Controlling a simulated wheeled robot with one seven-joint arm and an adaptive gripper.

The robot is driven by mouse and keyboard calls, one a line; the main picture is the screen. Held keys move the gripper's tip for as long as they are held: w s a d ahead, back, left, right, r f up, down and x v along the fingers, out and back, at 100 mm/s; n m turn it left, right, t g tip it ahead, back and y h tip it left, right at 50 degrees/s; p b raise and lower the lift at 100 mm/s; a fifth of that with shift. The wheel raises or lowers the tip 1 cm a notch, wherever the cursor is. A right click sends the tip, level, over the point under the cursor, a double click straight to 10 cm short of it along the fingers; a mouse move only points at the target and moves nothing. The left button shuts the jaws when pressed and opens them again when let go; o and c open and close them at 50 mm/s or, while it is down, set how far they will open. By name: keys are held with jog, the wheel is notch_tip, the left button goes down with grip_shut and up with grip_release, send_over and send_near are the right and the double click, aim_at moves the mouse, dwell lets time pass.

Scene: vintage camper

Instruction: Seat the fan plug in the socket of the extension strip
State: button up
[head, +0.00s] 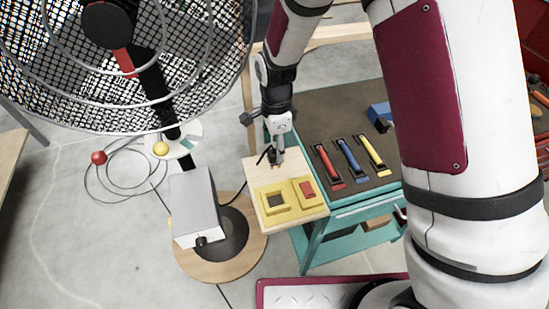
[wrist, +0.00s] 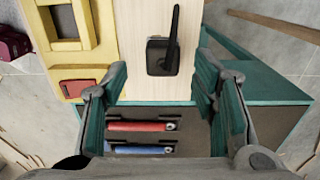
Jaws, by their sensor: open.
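The fan plug (wrist: 156,58) is a black block with a dark cord rising from it. It stands on a pale wooden board (wrist: 138,20), and in the head view it is a small dark shape (head: 271,157) just below my gripper (head: 277,148). The yellow extension strip (head: 289,207) is on the same board, with a raised square socket (head: 272,201) and a red switch (head: 307,188). It shows at upper left in the wrist view (wrist: 86,60). My gripper (wrist: 160,82) is open, its fingers either side of the plug in the picture. Contact cannot be told.
A teal cart (head: 350,212) right of the board bears red, blue and yellow tools (head: 348,155) and a blue object (head: 380,114). The large caged fan (head: 180,60) and its grey box (head: 193,205) stand at left. Looped cable (head: 105,185) lies on the floor.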

aim_at(274, 152)
jog(key=shift+w+a+f+p, duration=0.1)
jog(key=shift+f+p, duration=0.1)
jog(key=shift+f, duration=0.9)
jog(key=shift+a+f+p, duration=0.1)
jog(key=shift+f+p, duration=0.05)
jog(key=shift+f, duration=0.9)
jog(key=c, duration=1.3)
